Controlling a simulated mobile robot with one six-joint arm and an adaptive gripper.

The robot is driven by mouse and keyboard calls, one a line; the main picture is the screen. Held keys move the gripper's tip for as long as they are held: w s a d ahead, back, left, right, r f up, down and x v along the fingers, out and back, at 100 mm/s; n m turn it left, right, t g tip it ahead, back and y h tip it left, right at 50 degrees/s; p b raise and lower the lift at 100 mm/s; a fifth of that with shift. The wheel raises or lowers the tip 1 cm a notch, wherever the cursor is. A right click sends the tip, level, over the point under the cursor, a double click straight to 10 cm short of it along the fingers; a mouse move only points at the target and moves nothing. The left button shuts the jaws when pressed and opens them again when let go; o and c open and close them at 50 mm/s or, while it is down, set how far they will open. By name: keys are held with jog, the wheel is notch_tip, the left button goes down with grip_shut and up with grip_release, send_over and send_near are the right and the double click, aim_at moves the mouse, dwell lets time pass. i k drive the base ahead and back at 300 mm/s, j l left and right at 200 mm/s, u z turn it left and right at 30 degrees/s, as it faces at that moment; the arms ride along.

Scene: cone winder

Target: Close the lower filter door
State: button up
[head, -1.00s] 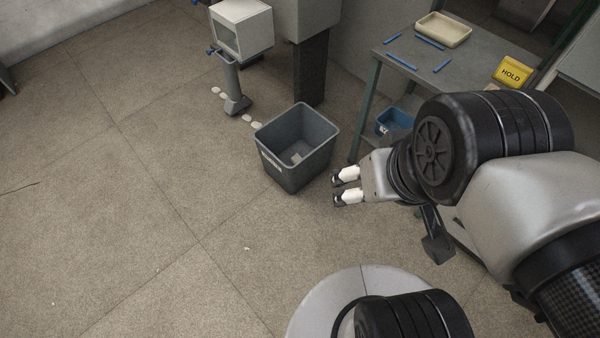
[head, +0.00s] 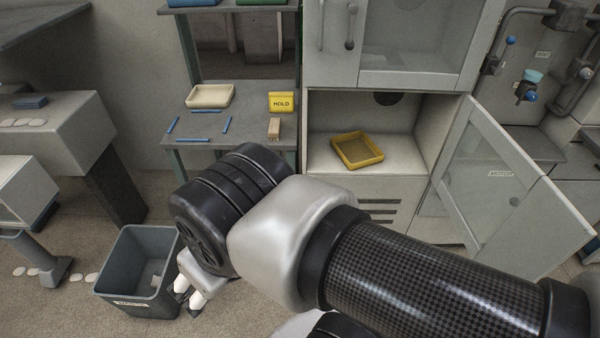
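The lower filter door (head: 492,180) is a grey-framed door with a clear pane and a small label. It stands swung wide open to the right of its cabinet. The open lower compartment (head: 400,165) holds a yellow tray (head: 358,150) on its floor. Above it, the upper door (head: 420,40) appears shut. My gripper (head: 188,298) is low at the left, beside the waste bin and well away from the door. Its two pale fingers are apart with nothing seen between them. My arm hides part of the cabinet's lower front.
A grey waste bin (head: 130,292) stands on the floor left of my gripper. A bench (head: 205,160) holds a cream tray (head: 210,96), blue rods, a yellow HOLD sign (head: 281,102) and a small wooden block (head: 274,128). Pipes and valves (head: 528,85) are at the far right.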

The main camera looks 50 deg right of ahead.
aim_at(545, 229)
jog(key=k+l+z, duration=0.1)
jog(key=k+l, duration=0.15)
jog(key=k+l+z, duration=0.1)
jog(key=k+l, duration=0.2)
jog(key=k+l+z, duration=0.1)
jog(key=l, duration=0.35)
jog(key=k+l+z, duration=0.1)
jog(key=k+l, duration=0.25)
jog(key=k+l+z, duration=0.1)
jog(key=k+l, duration=0.15)
jog(key=l, duration=0.15)
jog(key=k+l+z, duration=0.1)
jog(key=l, duration=0.3)
jog(key=k+l+z, duration=0.1)
jog(key=k+l, duration=0.15)
jog(key=l, duration=0.2)
jog(key=k+l+z, duration=0.1)
jog(key=l, duration=0.3)
jog(key=k, duration=0.1)
